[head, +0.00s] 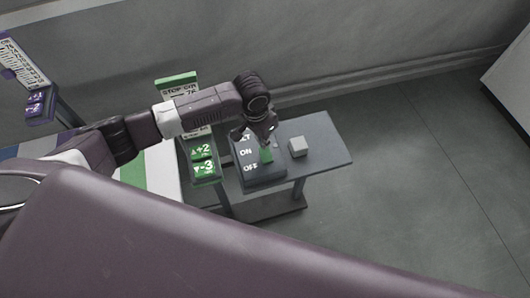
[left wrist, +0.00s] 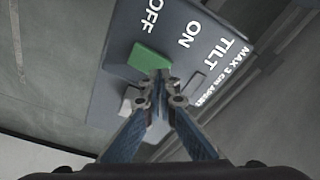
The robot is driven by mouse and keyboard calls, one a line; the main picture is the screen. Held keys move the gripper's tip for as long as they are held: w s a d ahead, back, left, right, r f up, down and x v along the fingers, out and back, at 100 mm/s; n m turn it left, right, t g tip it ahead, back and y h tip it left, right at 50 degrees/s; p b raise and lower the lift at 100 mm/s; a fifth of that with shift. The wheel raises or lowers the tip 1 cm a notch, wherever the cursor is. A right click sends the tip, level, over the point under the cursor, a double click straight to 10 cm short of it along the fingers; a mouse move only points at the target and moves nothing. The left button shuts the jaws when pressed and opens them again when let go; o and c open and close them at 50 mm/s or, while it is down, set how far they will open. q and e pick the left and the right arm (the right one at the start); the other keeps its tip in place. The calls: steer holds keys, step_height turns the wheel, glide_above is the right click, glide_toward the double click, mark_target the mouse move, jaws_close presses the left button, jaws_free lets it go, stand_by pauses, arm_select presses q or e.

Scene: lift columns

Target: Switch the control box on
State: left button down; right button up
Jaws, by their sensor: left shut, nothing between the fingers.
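The dark control box (head: 263,177) stands on a small grey table, with white ON, OFF and partly hidden TILT labels on its top. Its green switch (head: 266,156) sits beside the ON and OFF labels. In the left wrist view the box (left wrist: 112,72) fills the upper middle, with the green switch (left wrist: 148,58) near its centre. My left gripper (head: 266,142) is shut and empty, pointing down over the box. Its closed tips (left wrist: 160,85) appear right at the switch's edge; I cannot tell whether they touch. Which way the switch is set is unclear. My right gripper is not in view.
A white cube (head: 297,147) lies on the grey table (head: 330,155) right of the box. A panel with green +2 and -3 buttons (head: 203,168) stands left of it, below a green-topped sign (head: 177,80). Another panel with purple buttons (head: 37,103) is far left. Floor at right is clear.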

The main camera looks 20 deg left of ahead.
arm_select(q)
steer(key=shift+f, duration=0.7)
steer(key=shift+f+b, duration=0.3)
steer(key=shift+b, duration=0.05)
stand_by(0.4)
step_height(320, 180, up, 7)
steer(key=p, duration=0.8)
steer(key=shift+r, duration=0.1)
stand_by(0.4)
